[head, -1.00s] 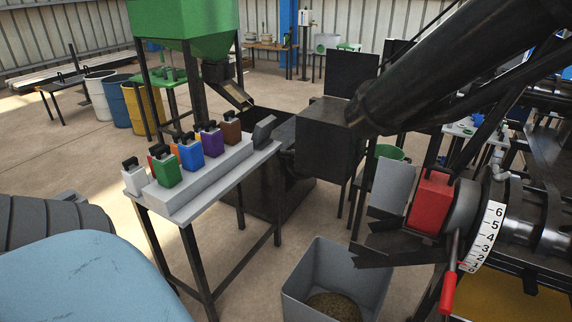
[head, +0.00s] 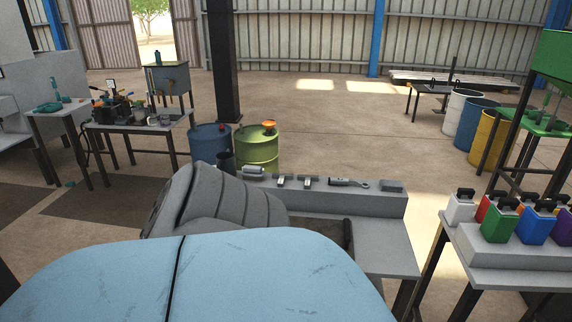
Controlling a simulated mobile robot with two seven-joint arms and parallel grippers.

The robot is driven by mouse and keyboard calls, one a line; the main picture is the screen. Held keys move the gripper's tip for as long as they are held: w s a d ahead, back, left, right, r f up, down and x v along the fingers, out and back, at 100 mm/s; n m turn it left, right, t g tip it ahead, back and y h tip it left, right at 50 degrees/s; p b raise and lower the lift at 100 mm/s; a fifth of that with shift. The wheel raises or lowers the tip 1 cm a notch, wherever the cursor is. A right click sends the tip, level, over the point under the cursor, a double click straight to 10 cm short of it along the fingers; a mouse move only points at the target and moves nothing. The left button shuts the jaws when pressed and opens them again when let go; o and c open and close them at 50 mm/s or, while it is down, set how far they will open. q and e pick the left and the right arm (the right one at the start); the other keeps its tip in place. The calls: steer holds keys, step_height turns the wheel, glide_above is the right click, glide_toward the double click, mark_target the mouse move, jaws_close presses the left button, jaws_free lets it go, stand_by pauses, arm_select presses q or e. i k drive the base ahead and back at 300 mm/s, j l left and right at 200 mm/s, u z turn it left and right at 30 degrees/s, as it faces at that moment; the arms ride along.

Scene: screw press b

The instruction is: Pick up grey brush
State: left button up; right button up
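Several small grey tools lie in a row on the raised ledge of a grey bench in the middle of the head view. They include a light grey cylinder-like piece (head: 254,172), two small upright-looking pieces (head: 282,182), a long tool with a ring end (head: 348,183) and a dark grey block (head: 392,187) at the right end. I cannot tell for sure which of them is the grey brush. Neither gripper shows. My own light blue body and a grey ribbed part cover the bench's front left.
The grey bench (head: 385,262) stands close in front. To its right is a table with colored canisters (head: 500,226). Blue (head: 209,143) and green (head: 257,150) barrels stand behind it. A cluttered table (head: 135,124) is at the left. Open floor lies beyond the bench.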

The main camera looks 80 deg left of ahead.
mark_target(250, 173)
steer(key=u, duration=2.8)
steer(key=i+j+u, duration=0.65)
steer(key=u, duration=0.25)
steer(key=i+j+u, duration=0.3)
steer(key=u, duration=0.15)
steer(key=i+j+u, duration=0.1)
steer(key=i+u, duration=0.2)
steer(key=u, duration=0.15)
steer(key=i+j+z, duration=0.1)
steer(key=i, duration=0.4)
steer(key=i+j+z, duration=0.15)
steer(key=i, duration=0.3)
steer(key=i+j+z, duration=0.1)
steer(key=i, duration=0.4)
steer(key=i+l+z, duration=0.1)
steer(key=i+z, duration=1.05)
steer(key=z, duration=0.15)
steer(key=i+z, duration=0.3)
steer(key=z, duration=0.2)
steer(key=i+j+z, duration=0.1)
steer(key=i+z, duration=0.2)
steer(key=z, duration=0.15)
steer(key=i+j+z, duration=0.2)
steer(key=z, duration=0.3)
steer(key=i+j, duration=0.05)
